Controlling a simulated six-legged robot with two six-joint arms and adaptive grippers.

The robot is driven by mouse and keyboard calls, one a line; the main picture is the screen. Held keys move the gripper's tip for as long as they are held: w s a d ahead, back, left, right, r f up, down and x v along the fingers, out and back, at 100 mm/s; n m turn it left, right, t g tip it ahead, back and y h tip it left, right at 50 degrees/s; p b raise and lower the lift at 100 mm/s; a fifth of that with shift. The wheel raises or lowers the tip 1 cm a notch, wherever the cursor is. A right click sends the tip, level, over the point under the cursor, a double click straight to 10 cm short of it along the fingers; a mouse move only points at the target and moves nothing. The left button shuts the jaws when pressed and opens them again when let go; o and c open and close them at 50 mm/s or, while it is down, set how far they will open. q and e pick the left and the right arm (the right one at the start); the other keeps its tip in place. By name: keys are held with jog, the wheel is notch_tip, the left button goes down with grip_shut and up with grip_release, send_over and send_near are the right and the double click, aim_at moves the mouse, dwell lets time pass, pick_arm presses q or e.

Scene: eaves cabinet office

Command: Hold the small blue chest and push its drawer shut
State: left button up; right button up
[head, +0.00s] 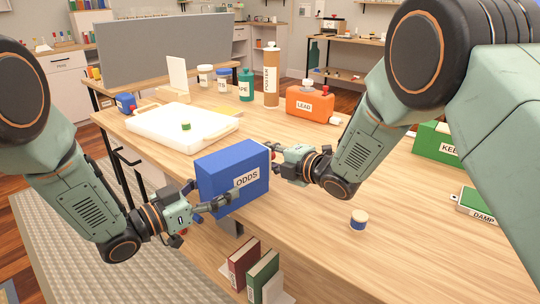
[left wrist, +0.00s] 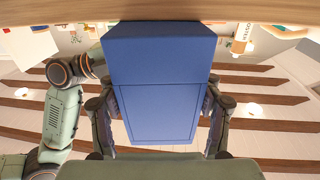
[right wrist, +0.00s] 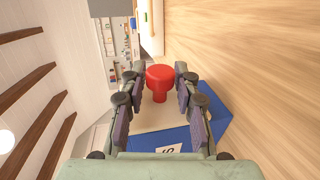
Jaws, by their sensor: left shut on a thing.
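The small blue chest (head: 222,168), labelled ODDS, is at the near edge of the wooden desk. My left gripper (head: 206,198) is shut on it, with a finger on either side. The left wrist view shows the chest (left wrist: 158,60) filling the space between both fingers. My right gripper (head: 275,162) is at the chest's right end. In the right wrist view its fingers are apart, with a red knob (right wrist: 160,80) between them and gaps on both sides. A pale drawer front (right wrist: 150,137) shows behind the knob. How far the drawer stands out is hard to tell.
A white tray (head: 150,126) holding a small green item (head: 186,126) is behind the chest. An orange LEAD can (head: 308,104) and a POSTER bottle (head: 271,76) stand farther back. Books (head: 263,272) stand below the chest.

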jog(key=shift+o, duration=1.4)
jog(key=shift+w, duration=0.1)
jog(key=shift+d, duration=0.1)
jog(key=shift+d, duration=0.1)
jog(key=v, duration=1.2)
pick_arm(q)
jog(key=o, duration=1.6)
jog(key=shift+a, duration=0.1)
